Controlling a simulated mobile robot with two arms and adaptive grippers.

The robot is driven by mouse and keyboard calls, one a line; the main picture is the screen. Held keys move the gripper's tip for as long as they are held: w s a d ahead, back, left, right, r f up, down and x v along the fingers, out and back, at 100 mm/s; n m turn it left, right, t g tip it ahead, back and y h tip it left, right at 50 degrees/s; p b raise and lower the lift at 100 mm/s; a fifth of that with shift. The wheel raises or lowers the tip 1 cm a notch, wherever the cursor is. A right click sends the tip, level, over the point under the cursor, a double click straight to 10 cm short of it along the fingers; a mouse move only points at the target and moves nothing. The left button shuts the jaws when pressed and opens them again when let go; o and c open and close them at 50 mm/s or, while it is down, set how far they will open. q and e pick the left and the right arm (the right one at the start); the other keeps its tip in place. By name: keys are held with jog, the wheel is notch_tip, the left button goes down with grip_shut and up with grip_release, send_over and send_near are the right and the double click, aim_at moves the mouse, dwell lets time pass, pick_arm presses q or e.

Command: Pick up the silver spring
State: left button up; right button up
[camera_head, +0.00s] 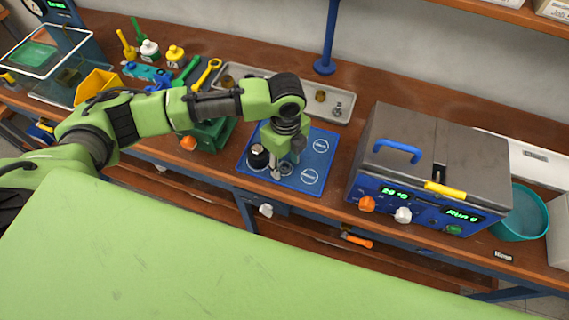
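My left gripper (284,167) points down over the blue mat (324,160) on the bench. Its fingertips are low, close to the mat. A small grey, metallic thing (286,169) shows at the fingertips; it may be the silver spring, but it is too small and too covered to be sure. I cannot tell whether the fingers touch or grip it. A black and white round part (258,157) stands on the mat just left of the gripper. My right gripper is not in view.
A metal tray (232,70) behind the mat holds a brass part (320,96) and a small silver part (338,108). A grey and blue test box (440,155) stands right, a teal bin (522,214) beyond it. A blue post (328,40) rises behind. Several tools lie left.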

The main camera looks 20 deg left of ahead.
pick_arm(q)
jog(key=shift+c, duration=0.5)
jog(key=c, duration=0.9)
